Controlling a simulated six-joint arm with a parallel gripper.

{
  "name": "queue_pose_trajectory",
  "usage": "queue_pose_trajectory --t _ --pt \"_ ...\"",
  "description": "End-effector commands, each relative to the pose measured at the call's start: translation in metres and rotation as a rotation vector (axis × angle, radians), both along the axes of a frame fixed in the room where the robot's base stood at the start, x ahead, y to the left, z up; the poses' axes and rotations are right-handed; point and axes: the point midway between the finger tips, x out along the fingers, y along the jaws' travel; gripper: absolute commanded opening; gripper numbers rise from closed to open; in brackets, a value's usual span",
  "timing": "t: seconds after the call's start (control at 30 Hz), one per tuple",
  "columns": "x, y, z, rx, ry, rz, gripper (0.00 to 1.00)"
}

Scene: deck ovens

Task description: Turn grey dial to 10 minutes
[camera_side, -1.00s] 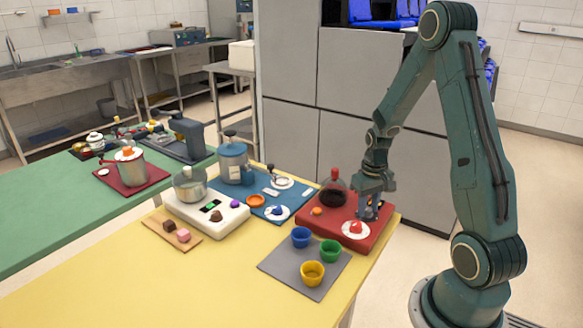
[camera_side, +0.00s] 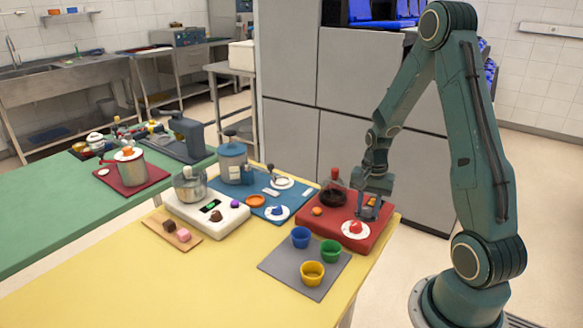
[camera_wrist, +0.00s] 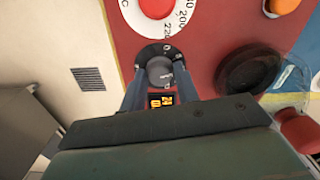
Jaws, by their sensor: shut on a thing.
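The grey dial (camera_wrist: 160,72) is a dark round knob on a black disc, set on a red panel (camera_wrist: 203,20). In the wrist view it sits between the two fingers of my gripper (camera_wrist: 161,80), which is shut on it. In the side view my gripper (camera_side: 369,211) is low over the right part of the red panel (camera_side: 337,233) and hides the dial. A small display (camera_wrist: 161,101) with orange digits lies just below the dial in the wrist view. My gripper partly covers it, and I cannot read the digits surely.
A red knob (camera_side: 356,227) on a white numbered disc (camera_wrist: 185,28) is close beside the dial. A dark glass vessel (camera_side: 333,190) and an orange knob (camera_side: 317,211) share the panel. Several coloured cups stand on a grey mat (camera_side: 276,268). The yellow tabletop (camera_side: 130,285) is clear at front left.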

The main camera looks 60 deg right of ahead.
Motion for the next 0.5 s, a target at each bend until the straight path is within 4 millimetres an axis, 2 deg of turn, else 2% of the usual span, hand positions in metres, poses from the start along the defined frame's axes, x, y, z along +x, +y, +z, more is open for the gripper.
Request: queue_pose_trajectory --t 0.2,0.5 --pt "0.0006 -0.0008 0.0 -0.003 -0.001 -0.156 0.08" --pt "0.0004 -0.0009 0.0 -0.003 -0.001 -0.261 0.08"
